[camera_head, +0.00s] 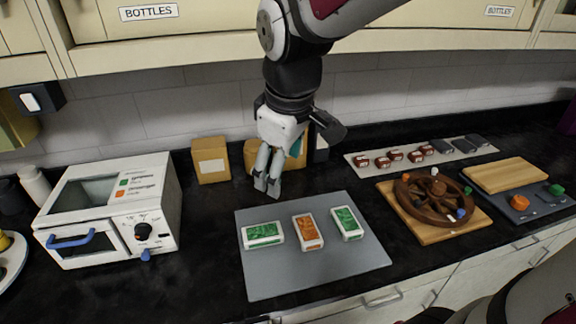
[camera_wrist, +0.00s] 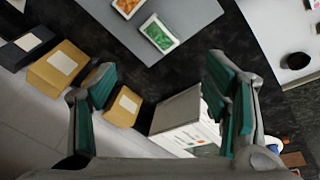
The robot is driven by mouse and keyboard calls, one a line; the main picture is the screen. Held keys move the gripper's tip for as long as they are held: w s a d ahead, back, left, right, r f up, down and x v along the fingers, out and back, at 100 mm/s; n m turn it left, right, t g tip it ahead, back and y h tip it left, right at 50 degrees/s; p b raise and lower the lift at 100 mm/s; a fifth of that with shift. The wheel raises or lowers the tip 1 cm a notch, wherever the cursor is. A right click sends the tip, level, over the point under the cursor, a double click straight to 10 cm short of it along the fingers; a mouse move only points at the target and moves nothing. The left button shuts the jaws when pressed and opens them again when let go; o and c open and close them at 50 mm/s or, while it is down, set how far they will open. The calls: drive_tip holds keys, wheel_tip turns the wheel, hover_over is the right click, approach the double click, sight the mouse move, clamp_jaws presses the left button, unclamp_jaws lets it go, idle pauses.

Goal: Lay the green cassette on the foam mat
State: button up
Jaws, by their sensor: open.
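A green cassette (camera_head: 263,235) with a white rim lies on the left part of the grey mat (camera_head: 316,275); it also shows in the wrist view (camera_wrist: 158,35). A second green cassette (camera_head: 347,222) lies on the right part of the mat. An orange cassette (camera_head: 308,231) lies between them, partly visible in the wrist view (camera_wrist: 127,6). My gripper (camera_head: 267,187) is above the counter, behind the mat's back left edge. In the wrist view its fingers (camera_wrist: 160,80) are spread with nothing between them.
A white machine (camera_head: 110,213) with blue handles stands left. Cardboard boxes (camera_head: 210,160) stand by the wall behind my gripper. A brown spoked wheel (camera_head: 433,195) on a wooden board stands right of the mat. A pale strip (camera_head: 365,172) holds several small red and dark items.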

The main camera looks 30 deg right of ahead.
drive_tip(key=s+r+m+t, duration=0.2)
drive_tip(key=s+r+m, duration=0.2)
drive_tip(key=s+m, duration=0.3)
drive_tip(key=s, duration=0.5)
drive_tip(key=shift+r+y, duration=0.15)
drive_tip(key=shift+y, duration=0.15)
